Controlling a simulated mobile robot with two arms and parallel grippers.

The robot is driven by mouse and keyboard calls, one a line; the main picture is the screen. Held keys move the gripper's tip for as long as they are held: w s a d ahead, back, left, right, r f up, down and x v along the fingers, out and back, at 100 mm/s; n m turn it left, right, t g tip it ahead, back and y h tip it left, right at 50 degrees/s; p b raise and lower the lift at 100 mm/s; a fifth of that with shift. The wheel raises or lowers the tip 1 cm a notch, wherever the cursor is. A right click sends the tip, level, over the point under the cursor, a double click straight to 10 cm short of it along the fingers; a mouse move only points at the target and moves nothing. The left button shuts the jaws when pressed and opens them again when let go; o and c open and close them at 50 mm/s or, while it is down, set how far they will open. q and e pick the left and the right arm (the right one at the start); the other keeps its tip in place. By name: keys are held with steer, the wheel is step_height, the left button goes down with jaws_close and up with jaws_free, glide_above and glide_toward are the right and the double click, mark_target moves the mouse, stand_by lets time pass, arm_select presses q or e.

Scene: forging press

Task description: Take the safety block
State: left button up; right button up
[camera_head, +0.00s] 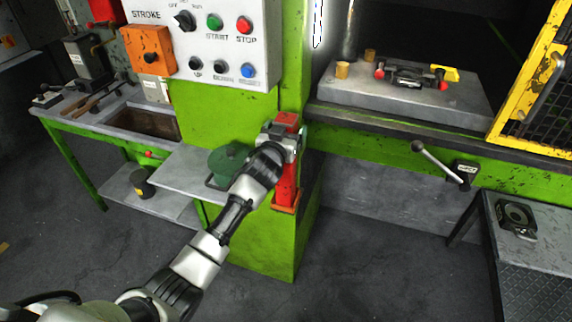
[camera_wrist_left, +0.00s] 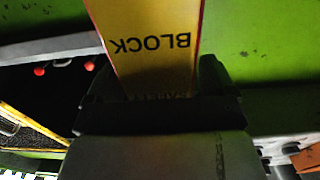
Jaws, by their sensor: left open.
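The safety block (camera_head: 287,180) is a tall red bar standing upright in an orange-rimmed holder (camera_head: 285,208) on the green press column. In the left wrist view its yellow face (camera_wrist_left: 150,45) shows the word BLOCK upside down. My left gripper (camera_head: 286,140) is at the upper part of the block. In the left wrist view the open fingers (camera_wrist_left: 157,85) stand on either side of the block; whether they touch it I cannot tell. The gripper hides part of the block in the head view. My right gripper is out of view.
A grey shelf (camera_head: 190,162) with a green pot-like object (camera_head: 230,164) lies just left of the block. The control panel (camera_head: 205,45) is above. The press bed (camera_head: 400,100), a lever (camera_head: 440,162) and a yellow guard (camera_head: 535,85) are to the right.

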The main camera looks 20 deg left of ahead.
arm_select(q)
jaws_close()
steer(key=shift+r, duration=0.2)
stand_by(0.4)
